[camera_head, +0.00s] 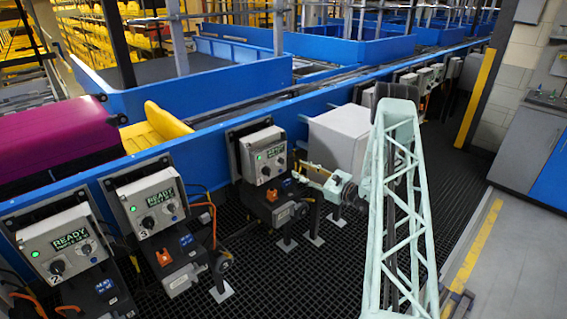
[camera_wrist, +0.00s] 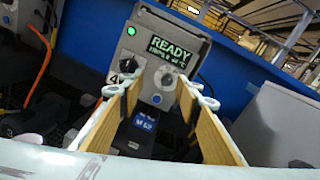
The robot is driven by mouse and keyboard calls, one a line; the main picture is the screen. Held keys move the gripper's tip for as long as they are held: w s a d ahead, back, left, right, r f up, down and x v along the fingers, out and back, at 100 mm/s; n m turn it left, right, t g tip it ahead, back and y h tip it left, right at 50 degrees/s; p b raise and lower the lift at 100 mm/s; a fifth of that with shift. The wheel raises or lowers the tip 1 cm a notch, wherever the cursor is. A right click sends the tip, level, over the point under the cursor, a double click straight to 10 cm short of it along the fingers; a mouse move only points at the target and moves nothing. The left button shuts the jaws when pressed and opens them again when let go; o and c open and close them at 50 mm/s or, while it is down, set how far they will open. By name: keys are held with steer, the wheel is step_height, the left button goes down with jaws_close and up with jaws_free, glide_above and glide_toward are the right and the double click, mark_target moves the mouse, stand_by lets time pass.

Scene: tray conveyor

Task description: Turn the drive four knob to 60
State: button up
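The drive four control box (camera_head: 262,150) is a grey box in the head view, third along the row. In the wrist view the box (camera_wrist: 170,45) carries a green READY display (camera_wrist: 169,50), a lit green lamp (camera_wrist: 131,31) and a large "4". A dark knob (camera_wrist: 129,64) is at the left, above the "4". A grey round dial (camera_wrist: 166,78) is at the right, under the display. My gripper (camera_wrist: 162,88) is open in front of the box, its tan fingers wide apart with nothing between them. In the head view my gripper (camera_head: 298,173) is just right of the box face.
Similar boxes marked 3 (camera_head: 150,202) and 2 (camera_head: 67,245) stand to the left. Dark drive units with orange switches (camera_head: 163,257) sit below them. A white box (camera_head: 338,137) stands close on the right. The blue conveyor wall (camera_head: 222,135) runs behind.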

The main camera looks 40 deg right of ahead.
mark_target(282, 161)
steer(key=shift+s+d+f+m+h, duration=0.25)
steer(key=shift+d+f+h, duration=0.05)
steer(key=shift+d+f, duration=0.3)
steer(key=shift+s+d+f+m+h, duration=0.25)
steer(key=shift+d+f+h, duration=0.05)
steer(key=shift+d+f, duration=0.3)
steer(key=shift+w, duration=0.1)
steer(key=w+a, duration=0.1)
steer(key=w, duration=1.2)
steer(key=shift+w+a, duration=0.25)
steer(key=shift+a, duration=0.15)
steer(key=c, duration=0.9)
